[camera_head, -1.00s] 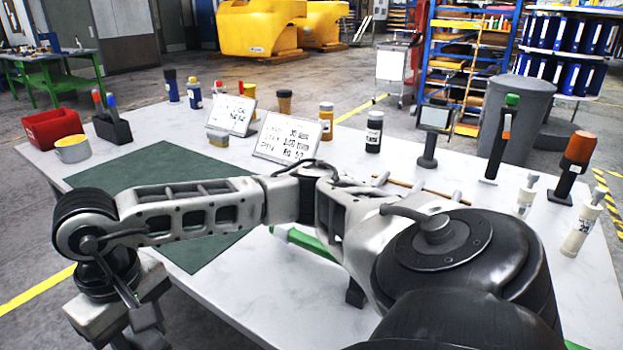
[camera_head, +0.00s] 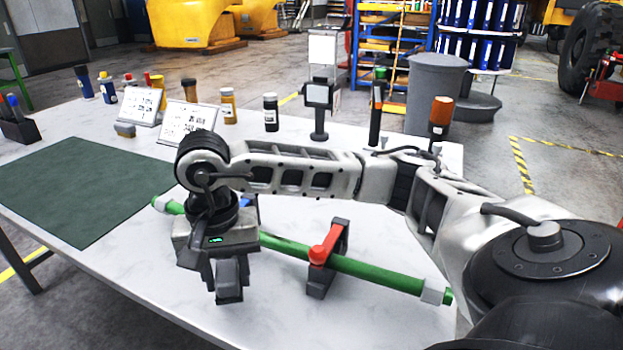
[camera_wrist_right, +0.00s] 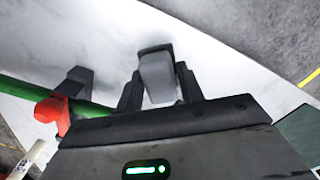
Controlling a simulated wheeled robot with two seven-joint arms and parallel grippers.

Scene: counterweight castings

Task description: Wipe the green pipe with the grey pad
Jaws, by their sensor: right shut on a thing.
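The green pipe (camera_head: 380,272) lies slanted across the front half of the white table in the head view. A clamp with a red top (camera_head: 328,245) holds it near its middle, and light sleeves sit near its ends. My right gripper (camera_head: 228,290) is on the near side of the pipe's left part, pointing down. It is shut on the grey pad, which shows between the dark fingers in the right wrist view (camera_wrist_right: 158,75). The pad looks apart from the pipe (camera_wrist_right: 20,90). My right arm and wrist hide part of the pipe. My left gripper is not in view.
A dark green mat (camera_head: 75,190) covers the table's left part. Two sign cards (camera_head: 185,120), several bottles and a grey stand (camera_head: 320,105) line the back. The table's near front is clear.

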